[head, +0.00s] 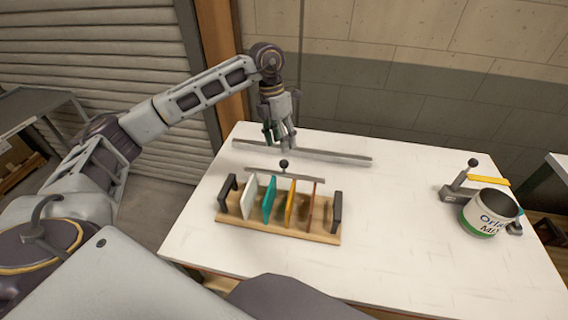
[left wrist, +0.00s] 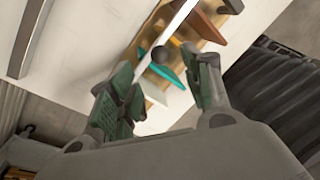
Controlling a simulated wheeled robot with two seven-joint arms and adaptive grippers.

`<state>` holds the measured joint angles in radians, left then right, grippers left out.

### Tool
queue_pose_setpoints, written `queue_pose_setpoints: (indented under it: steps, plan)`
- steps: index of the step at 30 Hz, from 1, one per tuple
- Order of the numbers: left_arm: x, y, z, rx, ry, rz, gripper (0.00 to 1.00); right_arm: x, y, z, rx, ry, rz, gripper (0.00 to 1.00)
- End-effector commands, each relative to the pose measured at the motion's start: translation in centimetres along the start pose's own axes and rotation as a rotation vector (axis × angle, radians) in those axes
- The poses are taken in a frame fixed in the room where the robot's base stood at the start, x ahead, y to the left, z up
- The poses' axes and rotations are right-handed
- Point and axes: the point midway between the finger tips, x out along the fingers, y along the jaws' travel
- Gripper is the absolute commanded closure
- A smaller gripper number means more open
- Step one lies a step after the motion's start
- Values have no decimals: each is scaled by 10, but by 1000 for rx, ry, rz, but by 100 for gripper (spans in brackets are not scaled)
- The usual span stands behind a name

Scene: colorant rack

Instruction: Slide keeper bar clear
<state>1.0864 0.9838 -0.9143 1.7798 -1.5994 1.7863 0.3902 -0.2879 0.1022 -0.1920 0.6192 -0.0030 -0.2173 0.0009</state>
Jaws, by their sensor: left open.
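The keeper bar (head: 262,172) is a thin grey bar with a dark ball knob (head: 284,163). It lies along the back side of the wooden rack (head: 232,225), which holds several upright coloured plates and has black end handles. My left gripper (head: 280,145) is open and empty, pointing down above and just behind the knob, with a gap to it. In the left wrist view the knob (left wrist: 188,52) shows in the space between the open fingers (left wrist: 162,88), beyond their tips. My right gripper is not in view.
A long grey rail (head: 330,157) lies on the white table (head: 400,220) behind the rack. A labelled can (head: 485,217) stands at the right, by a grey holder with a ball knob and yellow bar (head: 488,180). The table between rack and can is clear.

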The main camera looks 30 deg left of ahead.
Motion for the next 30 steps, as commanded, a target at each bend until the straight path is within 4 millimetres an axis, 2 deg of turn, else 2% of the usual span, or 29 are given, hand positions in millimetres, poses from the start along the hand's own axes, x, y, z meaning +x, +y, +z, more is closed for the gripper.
queue_pose_setpoints:
  steps: [8,18,24,30]
  plan:
    - [38,0,-1,0,2,-1,51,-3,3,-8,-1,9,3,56]
    - [78,0,0,0,2,-1,51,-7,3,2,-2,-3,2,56]
    - [89,0,0,0,1,0,51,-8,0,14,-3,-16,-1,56]
    - [91,0,0,1,1,0,51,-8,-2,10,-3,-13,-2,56]
